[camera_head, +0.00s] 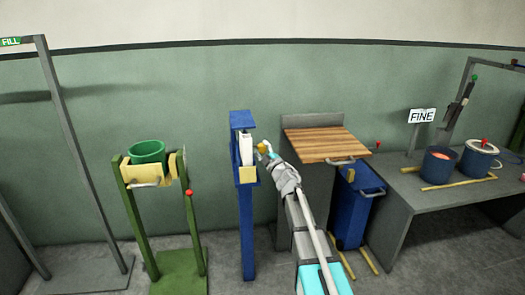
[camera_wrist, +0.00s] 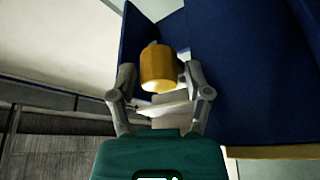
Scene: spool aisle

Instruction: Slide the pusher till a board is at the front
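A blue stand (camera_head: 246,215) with a blue housing on top stands in the middle of the head view. A white upright piece (camera_head: 246,150) shows in the housing's slot. A yellow knob (camera_head: 262,148) sticks out at its right side, probably the pusher's handle. My gripper (camera_head: 268,152) is at this knob. In the wrist view the yellow knob (camera_wrist: 158,70) lies between the two open fingers of my gripper (camera_wrist: 160,75), with a small gap on each side. Blue walls of the housing (camera_wrist: 245,75) are close by. I cannot make out a board at the housing's front.
A grey cabinet with a wooden top (camera_head: 325,145) and a blue bin (camera_head: 357,205) stand just right of my arm. A green stand with a green bucket (camera_head: 147,153) is to the left. A grey table (camera_head: 430,185) with pots is at the right.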

